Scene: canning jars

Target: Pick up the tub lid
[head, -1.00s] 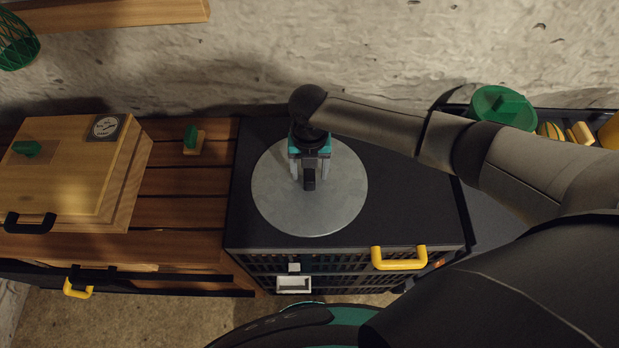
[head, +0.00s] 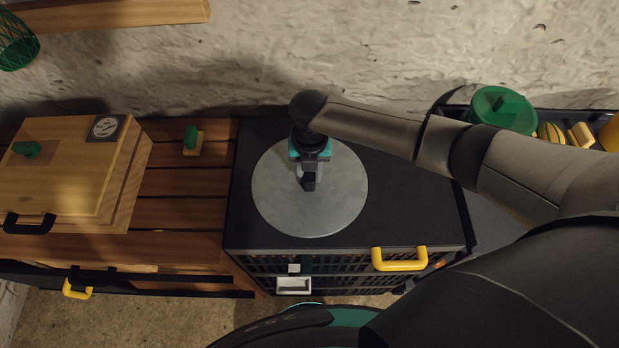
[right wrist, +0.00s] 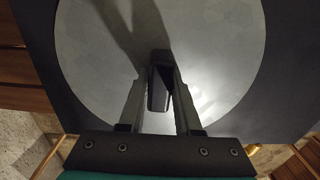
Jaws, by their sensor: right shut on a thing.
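The tub lid (head: 335,205) is a round grey metal disc with a black handle (head: 309,184) at its middle. It lies flat on top of a black cabinet, and it also fills much of the right wrist view (right wrist: 225,60). My right gripper (head: 308,174) points down over the lid's middle and is shut on the handle. In the right wrist view its fingers (right wrist: 160,78) press on both sides of the black handle. My left gripper is not in view.
The black cabinet (head: 420,215) has a yellow handle (head: 399,259) on its front. A wooden box (head: 75,180) and a small green-topped block (head: 192,141) stand on the slatted bench at left. A green lidded pot (head: 503,110) is at right, behind my right arm.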

